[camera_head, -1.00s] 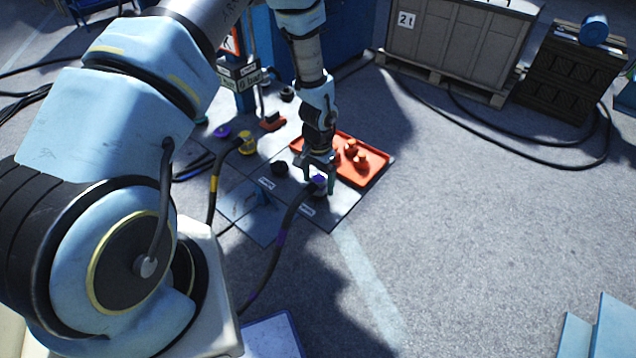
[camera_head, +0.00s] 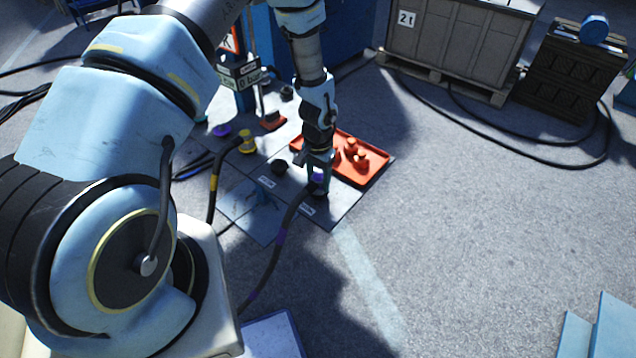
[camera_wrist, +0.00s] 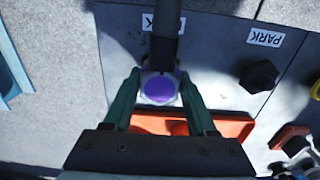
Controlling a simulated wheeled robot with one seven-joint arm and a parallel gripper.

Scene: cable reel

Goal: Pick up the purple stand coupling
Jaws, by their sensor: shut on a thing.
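The purple stand coupling (camera_wrist: 160,89) shows in the wrist view as a pale, roughly square body with a round purple face, between the two green fingers. A thick black cable runs from it toward the top of that view. My gripper (camera_wrist: 160,95) is shut on the coupling. In the head view my gripper (camera_head: 318,178) points down at the plate beside the orange tray, and the coupling (camera_head: 317,179) is mostly hidden by the fingers. Its cable (camera_head: 282,236), with a purple band, hangs down to the floor at the left.
An orange tray (camera_head: 375,172) with orange parts lies just behind my gripper. A black cap (camera_head: 279,167) and a yellow coupling (camera_head: 247,142) with its own cable stand to the left. PARK labels (camera_wrist: 265,36) mark the grey plate. Open floor lies to the right.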

